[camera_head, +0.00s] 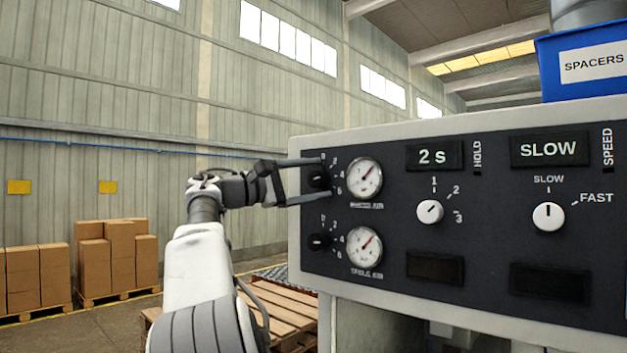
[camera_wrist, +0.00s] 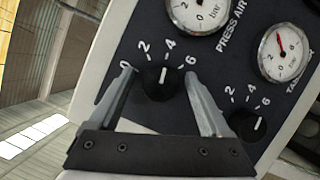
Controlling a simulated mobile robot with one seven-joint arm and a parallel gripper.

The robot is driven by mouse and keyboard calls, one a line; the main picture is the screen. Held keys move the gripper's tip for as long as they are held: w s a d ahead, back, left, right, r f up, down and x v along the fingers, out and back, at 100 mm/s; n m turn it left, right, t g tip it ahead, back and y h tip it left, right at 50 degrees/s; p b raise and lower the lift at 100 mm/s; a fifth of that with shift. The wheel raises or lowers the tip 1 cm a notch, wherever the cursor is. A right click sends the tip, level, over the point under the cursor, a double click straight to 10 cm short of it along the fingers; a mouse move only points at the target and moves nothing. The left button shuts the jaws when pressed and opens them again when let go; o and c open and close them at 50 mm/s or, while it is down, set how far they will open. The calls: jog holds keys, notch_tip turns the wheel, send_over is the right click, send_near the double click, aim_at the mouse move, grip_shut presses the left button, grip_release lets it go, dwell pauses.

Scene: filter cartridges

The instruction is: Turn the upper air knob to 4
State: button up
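The upper air knob (camera_head: 318,178) is a round black knob at the left edge of the dark control panel, beside a white dial gauge (camera_head: 364,179). In the wrist view, the upper knob (camera_wrist: 160,84) has a white pointer line aimed at about the 4 of its 0-2-4-6 scale. My gripper (camera_head: 325,179) is open, one finger above and one below the knob. In the wrist view, my gripper's fingers (camera_wrist: 158,73) stand on either side of the knob with gaps, seemingly not touching it.
The lower air knob (camera_head: 319,242) and its gauge (camera_head: 364,247) sit just below; the lower finger is nearest to them. To the right are the hold knob (camera_head: 430,212) and speed knob (camera_head: 548,216). A blue spacers bin (camera_head: 585,62) stands on top.

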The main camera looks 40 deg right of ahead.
jog(key=b+v, duration=0.2)
jog(key=v, duration=1.5)
jog(key=shift+a, duration=0.2)
jog(key=shift+w, duration=0.1)
